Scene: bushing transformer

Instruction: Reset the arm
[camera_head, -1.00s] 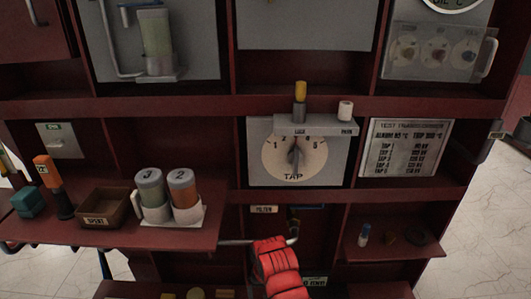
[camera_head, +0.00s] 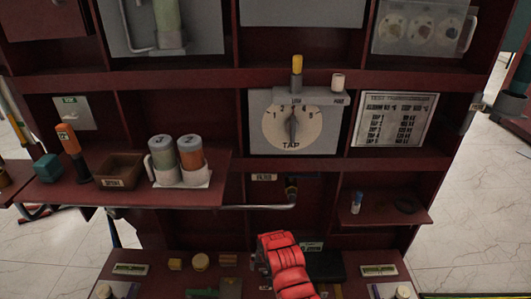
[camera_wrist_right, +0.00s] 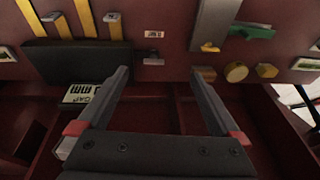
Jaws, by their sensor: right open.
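My right arm's red segment (camera_head: 288,268) shows at the bottom middle of the head view, in front of the lower shelf. Its fingertips are hard to make out there. In the right wrist view, the right gripper (camera_wrist_right: 161,76) is open, with two dark fingers wide apart and nothing between them but the dark red cabinet surface. A dark box (camera_wrist_right: 78,60) lies beyond the left finger, and a label card (camera_wrist_right: 90,95) is beside that finger. My left gripper is not in view.
The tap dial (camera_head: 292,128) sits mid-cabinet. A bent metal handle (camera_head: 262,206) sticks out below it. The left shelf (camera_head: 200,200) holds two canisters (camera_head: 190,153), a brown tray (camera_head: 120,172) and an orange-handled tool (camera_head: 68,138). The lower shelf (camera_head: 150,254) carries several small parts.

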